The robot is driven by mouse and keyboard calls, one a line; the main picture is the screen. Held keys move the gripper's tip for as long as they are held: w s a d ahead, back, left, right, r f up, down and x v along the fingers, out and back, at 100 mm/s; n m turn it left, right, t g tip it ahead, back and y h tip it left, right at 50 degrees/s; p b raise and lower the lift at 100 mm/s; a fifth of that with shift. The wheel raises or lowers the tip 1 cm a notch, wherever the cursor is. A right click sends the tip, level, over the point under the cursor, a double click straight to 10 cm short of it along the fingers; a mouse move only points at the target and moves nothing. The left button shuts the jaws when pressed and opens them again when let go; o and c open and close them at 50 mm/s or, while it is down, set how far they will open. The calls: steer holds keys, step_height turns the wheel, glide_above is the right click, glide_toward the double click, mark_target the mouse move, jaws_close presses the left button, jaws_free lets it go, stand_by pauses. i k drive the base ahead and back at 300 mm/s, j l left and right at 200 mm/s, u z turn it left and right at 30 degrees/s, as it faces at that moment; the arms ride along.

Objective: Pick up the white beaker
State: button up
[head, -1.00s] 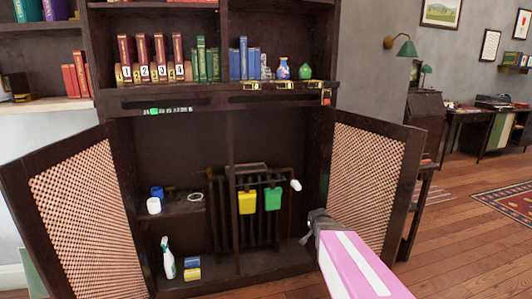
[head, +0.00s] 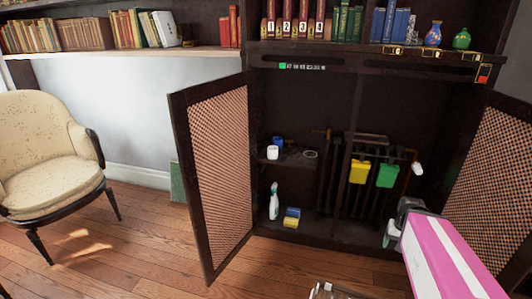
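A small white beaker (head: 272,152) stands upright on the left inner shelf of the open dark cabinet (head: 300,235). A blue cup (head: 278,141) stands just behind it. My gripper (head: 391,236) is at the end of my pink and white arm, low in front of the cabinet's right half. It is well to the right of the beaker and apart from it. Its fingers are small and partly hidden by the arm, so I cannot tell whether they are open or shut.
The left door (head: 222,175) stands open beside the shelf; the right door (head: 490,180) is open behind my arm. A spray bottle (head: 273,202) and blue-yellow sponges (head: 291,217) are below. Yellow (head: 360,172) and green (head: 387,175) containers hang on the radiator. An armchair (head: 48,155) stands left.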

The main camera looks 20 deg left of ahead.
mark_target(273, 153)
steer(key=u, duration=1.2)
steer(key=i+z, duration=0.1)
